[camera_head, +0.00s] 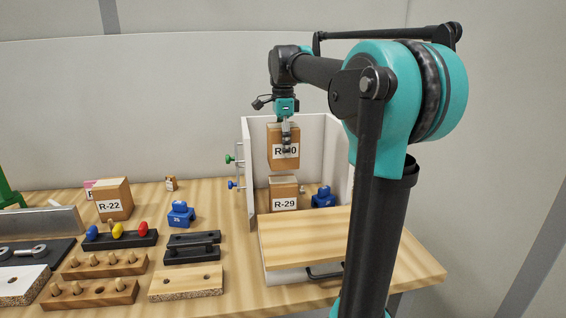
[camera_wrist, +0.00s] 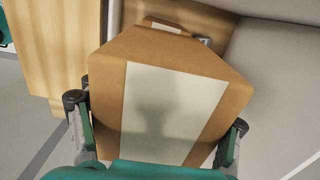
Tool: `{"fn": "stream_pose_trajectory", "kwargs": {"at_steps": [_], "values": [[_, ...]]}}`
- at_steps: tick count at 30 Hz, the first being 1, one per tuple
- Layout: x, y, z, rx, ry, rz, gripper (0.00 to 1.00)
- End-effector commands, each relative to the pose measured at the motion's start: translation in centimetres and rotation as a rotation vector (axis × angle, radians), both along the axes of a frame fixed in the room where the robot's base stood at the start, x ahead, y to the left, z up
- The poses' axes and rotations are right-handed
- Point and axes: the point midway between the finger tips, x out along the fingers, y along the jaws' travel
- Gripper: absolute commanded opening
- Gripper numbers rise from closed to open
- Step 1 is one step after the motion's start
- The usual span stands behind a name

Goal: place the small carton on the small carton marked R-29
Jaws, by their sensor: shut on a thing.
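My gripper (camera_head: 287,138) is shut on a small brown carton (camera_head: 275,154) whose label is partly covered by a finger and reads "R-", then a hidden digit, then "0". The carton hangs upright inside the white open-front box, just above the small carton marked R-29 (camera_head: 283,191), with a narrow gap seeming to show between them. In the wrist view the held carton (camera_wrist: 200,75) fills the middle, with a pale strip along its top, between my two fingers (camera_wrist: 160,140). R-29 stands on the floor of the box; its lower front is partly hidden by the wooden board.
The white box's left wall (camera_head: 249,165) carries green and blue knobs. A blue weight (camera_head: 323,198) stands right of R-29. A wooden board (camera_head: 310,238) lies in front. Left on the table are carton R-22 (camera_head: 114,199), another blue weight (camera_head: 181,214) and peg blocks (camera_head: 105,265).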

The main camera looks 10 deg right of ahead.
Motion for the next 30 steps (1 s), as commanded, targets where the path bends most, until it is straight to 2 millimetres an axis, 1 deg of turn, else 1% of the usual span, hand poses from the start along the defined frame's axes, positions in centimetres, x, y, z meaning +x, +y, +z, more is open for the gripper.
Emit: {"fn": "stream_pose_trajectory", "kwargs": {"at_steps": [2, 8, 15, 26, 27, 30], "values": [[0.0, 0.0, -0.9, 0.000, 0.000, 0.000, 0.19], [0.0, 0.0, -2.1, 0.000, 0.000, 0.000, 0.19], [0.0, 0.0, -5.0, 0.000, 0.000, 0.000, 0.19], [0.0, 0.0, -5.4, 0.000, 0.000, 0.000, 0.19], [0.0, 0.0, -5.5, 0.000, 0.000, 0.000, 0.78], [0.0, 0.0, -5.5, 0.000, 0.000, 0.000, 0.90]]}}
